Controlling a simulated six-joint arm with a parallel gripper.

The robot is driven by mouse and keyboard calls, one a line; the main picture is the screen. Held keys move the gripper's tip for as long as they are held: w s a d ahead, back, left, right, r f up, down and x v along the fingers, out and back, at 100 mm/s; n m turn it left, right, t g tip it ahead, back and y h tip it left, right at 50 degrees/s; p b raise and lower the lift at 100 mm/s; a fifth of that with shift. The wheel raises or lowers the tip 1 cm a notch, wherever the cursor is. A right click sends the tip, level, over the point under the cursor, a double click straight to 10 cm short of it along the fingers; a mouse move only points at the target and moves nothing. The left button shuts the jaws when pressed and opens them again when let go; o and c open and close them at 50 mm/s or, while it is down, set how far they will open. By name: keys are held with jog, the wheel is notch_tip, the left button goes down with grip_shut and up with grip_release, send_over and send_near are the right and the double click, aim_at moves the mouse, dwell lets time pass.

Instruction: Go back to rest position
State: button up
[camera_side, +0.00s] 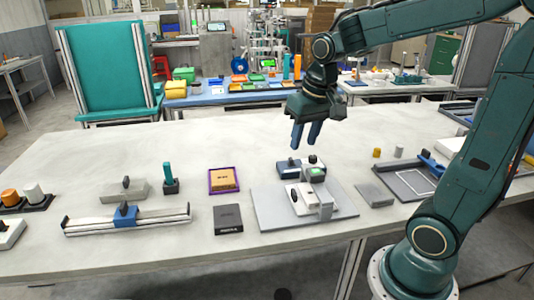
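My gripper (306,138) points down above the table, over the back of a grey plate (270,212). Its two blue fingers look apart with a narrow gap, and nothing shows between them. A white and grey device (305,198) with a green patch and dark knobs stands on the plate, just below the fingertips. The gripper looks clear of the device, though the exact height is hard to tell. No film reel can be made out at this size.
The white table (110,160) carries a rail with a blue slider (125,216), a black box (228,219), an orange block in a purple tray (222,179), a grey block (375,195) and a dark framed tray (405,183). The table's back left is clear.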

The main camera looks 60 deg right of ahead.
jog(key=s+a+r+n+t, duration=0.2)
jog(key=s+a+n, duration=0.3)
jog(key=s, duration=0.7)
jog(key=shift+a+r+t+y, duration=0.35)
jog(key=shift+a+t, duration=0.15)
jog(key=shift+a, duration=0.65)
dwell(0.3)
